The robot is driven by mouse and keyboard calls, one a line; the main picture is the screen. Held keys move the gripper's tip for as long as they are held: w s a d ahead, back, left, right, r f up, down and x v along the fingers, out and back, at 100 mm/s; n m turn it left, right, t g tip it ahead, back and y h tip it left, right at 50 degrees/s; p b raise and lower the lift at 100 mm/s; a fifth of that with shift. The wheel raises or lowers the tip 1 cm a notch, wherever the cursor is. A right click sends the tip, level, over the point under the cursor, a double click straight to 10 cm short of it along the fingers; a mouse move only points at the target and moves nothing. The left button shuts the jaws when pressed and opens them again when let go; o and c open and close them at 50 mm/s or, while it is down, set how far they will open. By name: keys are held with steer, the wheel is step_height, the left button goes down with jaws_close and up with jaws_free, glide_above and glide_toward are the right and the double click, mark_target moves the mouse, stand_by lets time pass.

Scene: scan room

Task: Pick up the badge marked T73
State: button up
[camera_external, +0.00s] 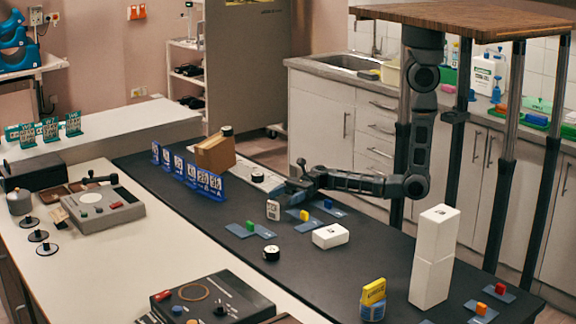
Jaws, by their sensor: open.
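My gripper (293,188) is low over the dark table, at the left end of my arm, and is open. Nothing shows between its fingers. A row of upright blue plates (186,168) with white markings stands to its left, apart from it. Several green upright plates (50,129) with white markings stand on the pale counter at the far left. A small white upright tag (273,210) stands just below and left of my gripper. The markings are too small to read, so I cannot tell which piece is T73.
A brown box (215,154) stands behind the blue plates. Small coloured blocks on blue-grey plates (250,231), a white box (330,236), a yellow-and-blue container (373,299) and a tall white stack (434,258) stand on the dark table.

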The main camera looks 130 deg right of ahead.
mark_target(273, 202)
steer(key=shift+a+p+x, duration=0.15)
steer(key=shift+p+x, duration=0.1)
steer(key=shift+x, duration=1.55)
steer(key=shift+a+p+x, duration=0.15)
steer(key=shift+p+x, duration=0.05)
steer(key=shift+x, duration=1.55)
steer(key=shift+r, duration=0.15)
steer(key=shift+c, duration=0.4)
steer(key=c, duration=1)
steer(key=shift+o, duration=0.2)
steer(key=shift+r, duration=0.15)
